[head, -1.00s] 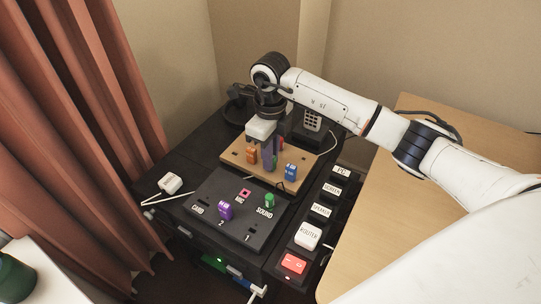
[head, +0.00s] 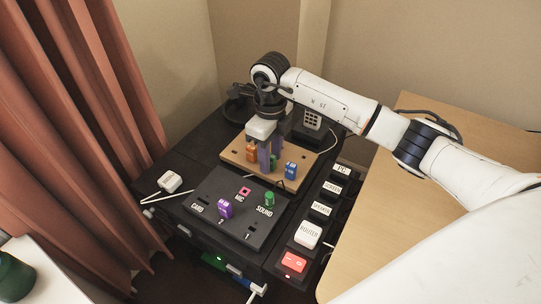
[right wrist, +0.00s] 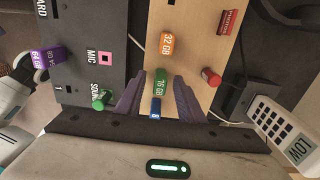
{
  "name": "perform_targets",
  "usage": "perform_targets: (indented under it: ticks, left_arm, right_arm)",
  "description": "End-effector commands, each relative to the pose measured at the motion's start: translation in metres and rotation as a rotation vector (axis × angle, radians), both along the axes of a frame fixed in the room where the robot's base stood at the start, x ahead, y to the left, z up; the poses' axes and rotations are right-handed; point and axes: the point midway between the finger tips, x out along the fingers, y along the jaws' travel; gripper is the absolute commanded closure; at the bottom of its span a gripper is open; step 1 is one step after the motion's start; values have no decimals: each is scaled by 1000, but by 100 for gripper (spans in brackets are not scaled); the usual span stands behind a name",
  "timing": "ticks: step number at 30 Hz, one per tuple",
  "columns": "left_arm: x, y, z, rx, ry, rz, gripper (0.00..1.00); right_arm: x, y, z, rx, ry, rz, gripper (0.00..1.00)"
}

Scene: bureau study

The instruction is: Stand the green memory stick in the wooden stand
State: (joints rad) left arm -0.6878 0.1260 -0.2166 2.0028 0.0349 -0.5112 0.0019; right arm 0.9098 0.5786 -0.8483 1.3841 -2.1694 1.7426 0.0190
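The green memory stick (right wrist: 160,84), labelled 16 GB, stands in the wooden stand (head: 237,158), between an orange 32 GB stick (right wrist: 167,44) and a blue stick (right wrist: 155,108). My right gripper (right wrist: 158,93) is open around the green stick, with a gap visible on each side of it in the right wrist view. In the head view my right gripper (head: 269,160) comes down over the stand and mostly hides the green stick. How deep the stick sits cannot be seen. My left gripper is not in view.
A black panel (head: 207,190) in front of the stand carries a purple stick (head: 225,208) and a green sound plug (head: 269,199). A blue stick (head: 291,170) stands at the stand's right. A switch strip with a red switch (head: 293,262) lies to the right. A phone (right wrist: 277,127) is close by.

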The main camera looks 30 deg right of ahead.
Motion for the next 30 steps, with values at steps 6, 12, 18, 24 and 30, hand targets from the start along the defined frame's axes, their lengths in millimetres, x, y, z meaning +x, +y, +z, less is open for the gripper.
perform_targets:
  ticks: [6, 12, 18, 24, 30]
  left_arm:
    - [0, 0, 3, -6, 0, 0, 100]
    - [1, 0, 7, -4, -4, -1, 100]
    - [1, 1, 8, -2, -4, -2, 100]
    - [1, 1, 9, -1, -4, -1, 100]
    - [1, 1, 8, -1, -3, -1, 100]
  right_arm:
    - [1, 0, 5, 0, -2, 0, 65]
    - [1, 0, 42, 0, -4, 0, 65]
    - [1, 0, 80, 0, -4, 0, 65]
    - [0, 0, 100, 0, 0, 0, 65]
    - [0, 0, 103, 0, 0, 0, 65]
